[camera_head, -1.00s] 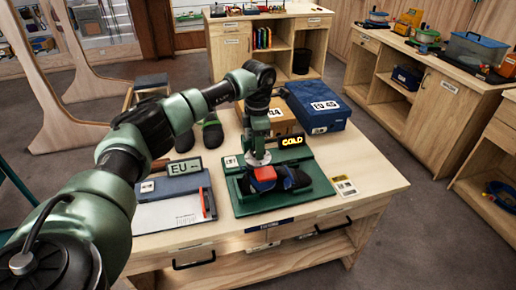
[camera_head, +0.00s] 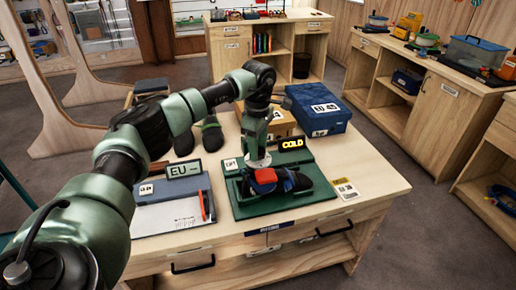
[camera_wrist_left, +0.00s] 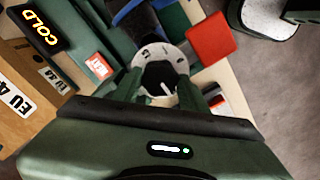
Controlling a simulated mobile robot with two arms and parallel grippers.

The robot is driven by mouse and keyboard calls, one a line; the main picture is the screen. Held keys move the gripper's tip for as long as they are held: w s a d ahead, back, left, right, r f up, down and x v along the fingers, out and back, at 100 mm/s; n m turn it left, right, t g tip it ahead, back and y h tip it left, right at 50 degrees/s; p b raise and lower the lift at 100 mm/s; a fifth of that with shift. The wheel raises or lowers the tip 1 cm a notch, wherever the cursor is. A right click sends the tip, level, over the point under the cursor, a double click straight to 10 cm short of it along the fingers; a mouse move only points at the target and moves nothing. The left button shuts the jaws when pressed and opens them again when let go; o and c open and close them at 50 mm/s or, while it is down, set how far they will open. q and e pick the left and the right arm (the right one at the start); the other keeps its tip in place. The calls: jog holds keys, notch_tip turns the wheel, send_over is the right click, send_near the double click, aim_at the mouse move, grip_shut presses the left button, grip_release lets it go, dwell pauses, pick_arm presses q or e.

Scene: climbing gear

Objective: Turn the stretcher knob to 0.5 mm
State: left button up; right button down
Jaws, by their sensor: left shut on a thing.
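The stretcher knob (camera_wrist_left: 158,76) is black with a pale pointer mark, on a white dial (camera_wrist_left: 155,57) with printed marks, in the left wrist view. My left gripper (camera_wrist_left: 158,88) has a finger on each side of the knob and is shut on it. In the head view, my left gripper (camera_head: 257,152) points down at the white dial, and the knob itself is hidden. The dial stands on the green stretcher base (camera_head: 290,207), which holds a dark shoe (camera_head: 290,180) with a red piece (camera_head: 265,175). The dial marks are too blurred to read. My right gripper is out of view.
A lit COLD display (camera_head: 292,144) stands behind the shoe. A blue shoebox (camera_head: 318,108) and a brown box (camera_head: 281,124) are further back. The workbench's right side is mostly clear.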

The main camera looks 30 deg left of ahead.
pick_arm(q)
jog(key=shift+f, duration=0.1)
dwell(0.4)
jog(key=o, duration=1.4)
jog(key=shift+c, duration=0.2)
notch_tip(320, 180, up, 8)
jog(key=shift+f+b, duration=0.1)
jog(key=shift+b, duration=0.8)
